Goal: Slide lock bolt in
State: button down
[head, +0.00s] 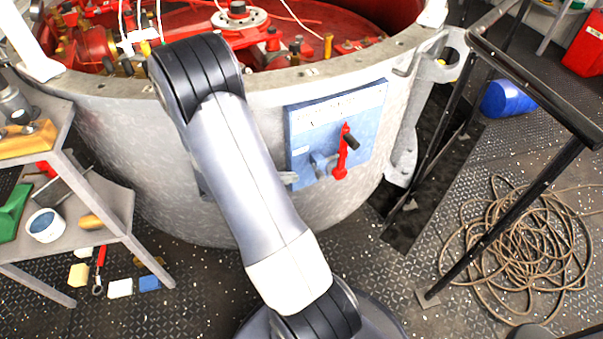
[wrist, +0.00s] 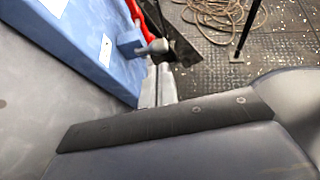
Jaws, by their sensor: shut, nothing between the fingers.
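A blue panel (head: 305,122) is fixed to the curved wall of a large grey drum; it also shows in the wrist view (wrist: 88,30). A red lever with a dark knob (head: 342,158) stands on the panel. Left of the lever is a small blue block with a grey bolt end (head: 321,165), which I take as the lock bolt. In the wrist view the bolt's grey rounded end (wrist: 156,46) sticks out of the blue block. My gripper (head: 289,178) is shut and empty, just left of the bolt and mostly hidden by my arm. Its fingertips (wrist: 156,82) appear close below the bolt end; contact cannot be told.
The drum's rim (head: 290,77) surrounds red machinery. A shelf (head: 95,195) with tools stands at left, with small items on the floor. At right are a black railing (head: 500,215), an opening in the deck and a coiled rope (head: 520,250).

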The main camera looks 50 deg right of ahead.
aim_at(317, 177)
jog(key=p+v, duration=0.1)
jog(key=v, duration=0.5)
jog(key=shift+a, duration=0.25)
jog(key=shift+w+r, duration=0.1)
jog(key=b+x, duration=0.3)
jog(key=x, duration=1)
jog(key=shift+b, duration=0.3)
jog(key=shift+w+a+f, duration=0.1)
jog(key=shift+a+f, duration=0.05)
jog(key=shift+a, duration=0.2)
jog(key=shift+w+a+f, duration=0.15)
jog(key=shift+a, duration=0.2)
